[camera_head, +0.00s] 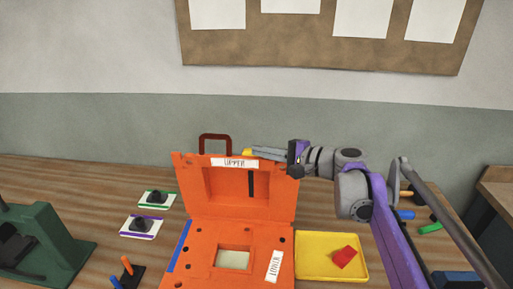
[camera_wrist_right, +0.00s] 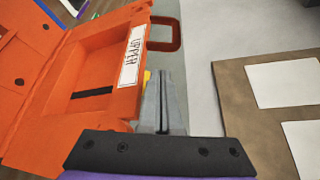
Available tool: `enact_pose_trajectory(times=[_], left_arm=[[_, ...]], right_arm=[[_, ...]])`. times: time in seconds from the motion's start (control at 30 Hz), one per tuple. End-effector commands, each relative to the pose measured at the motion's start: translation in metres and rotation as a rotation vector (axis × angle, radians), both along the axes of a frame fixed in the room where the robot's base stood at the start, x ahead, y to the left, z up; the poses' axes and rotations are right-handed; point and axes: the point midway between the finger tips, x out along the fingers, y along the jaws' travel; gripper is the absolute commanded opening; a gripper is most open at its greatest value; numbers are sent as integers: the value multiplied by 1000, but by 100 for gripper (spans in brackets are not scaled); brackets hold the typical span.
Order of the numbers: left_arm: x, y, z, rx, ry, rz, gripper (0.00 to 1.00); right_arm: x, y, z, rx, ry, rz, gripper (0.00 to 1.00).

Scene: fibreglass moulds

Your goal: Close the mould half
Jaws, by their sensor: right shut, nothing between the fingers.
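The orange mould stands open on the table. Its upper half (camera_head: 272,183), labelled "UPPER", is raised and leans slightly back from the lower half (camera_head: 208,250), which lies flat. A dark red handle (camera_head: 216,135) shows above the upper half's top edge; it also shows in the right wrist view (camera_wrist_right: 178,34). My right gripper (camera_head: 254,152) is shut and empty, just behind the top edge of the upper half, right of the handle. In the right wrist view its fingers (camera_wrist_right: 155,75) are together beside the "UPPER" label; I cannot tell whether they touch the mould. My left gripper is not in view.
A yellow tray (camera_head: 312,271) with a red piece (camera_head: 344,257) sits right of the lower half. Two small cards with dark pieces (camera_head: 157,198) lie left. A green machine (camera_head: 45,245) stands at far left. Coloured handles (camera_head: 430,228) lie at right, beyond my arm.

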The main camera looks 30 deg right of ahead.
Motion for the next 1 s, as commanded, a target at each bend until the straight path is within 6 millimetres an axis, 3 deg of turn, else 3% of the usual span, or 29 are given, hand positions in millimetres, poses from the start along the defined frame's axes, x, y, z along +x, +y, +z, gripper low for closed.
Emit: enact_pose_trajectory(times=[0.2,0.43,1.0], left_arm=[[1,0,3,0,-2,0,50],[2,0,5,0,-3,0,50],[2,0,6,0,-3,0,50]], right_arm=[[37,20,-6,0,0,5,0],[64,33,-12,-1,0,2,0],[70,36,-13,-1,0,0,0]])
